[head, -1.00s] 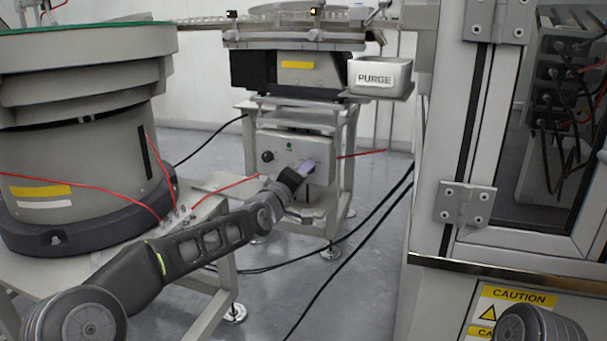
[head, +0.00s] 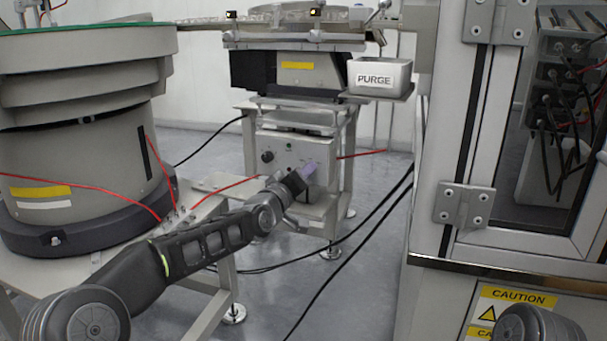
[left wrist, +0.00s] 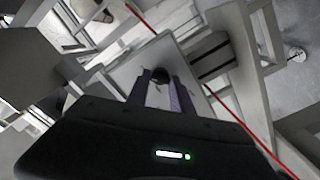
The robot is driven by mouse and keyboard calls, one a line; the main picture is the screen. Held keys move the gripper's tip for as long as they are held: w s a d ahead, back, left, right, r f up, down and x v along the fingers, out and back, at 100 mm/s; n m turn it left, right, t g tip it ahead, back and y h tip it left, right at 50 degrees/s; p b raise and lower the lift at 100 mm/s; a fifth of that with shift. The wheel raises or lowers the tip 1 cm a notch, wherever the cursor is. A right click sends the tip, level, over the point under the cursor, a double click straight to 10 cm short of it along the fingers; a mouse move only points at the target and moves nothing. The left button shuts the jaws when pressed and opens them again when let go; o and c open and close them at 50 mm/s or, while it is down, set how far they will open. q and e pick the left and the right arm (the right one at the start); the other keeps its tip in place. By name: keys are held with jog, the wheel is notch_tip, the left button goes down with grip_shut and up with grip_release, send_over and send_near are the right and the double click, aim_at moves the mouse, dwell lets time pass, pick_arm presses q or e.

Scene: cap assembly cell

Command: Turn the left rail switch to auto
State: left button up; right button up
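The grey control box (head: 288,146) stands under the feeder in the head view, with a dark knob (head: 267,156) and a small green light on its front. My left gripper (head: 309,170) is in front of the box's lower right part, its pale purple fingers towards the box. In the left wrist view my left gripper (left wrist: 161,76) is open, with a gap between its fingers. A dark round knob (left wrist: 160,83) shows in that gap; I cannot tell whether the fingers touch it. The switch's setting is not readable. My right gripper does not show.
A large bowl feeder (head: 80,120) stands on a table at left, with red cables (head: 225,188) near my left arm. A PURGE bin (head: 380,77) hangs above right of the box. A cabinet (head: 430,180) closes off the right. Black cables cross the open floor.

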pick_arm(q)
jog(key=o, duration=0.5)
jog(key=shift+c, duration=0.2)
jog(key=shift+s+a, duration=0.1)
jog(key=p+v, duration=0.1)
jog(key=v, duration=0.6)
jog(key=shift+s+p, duration=0.3)
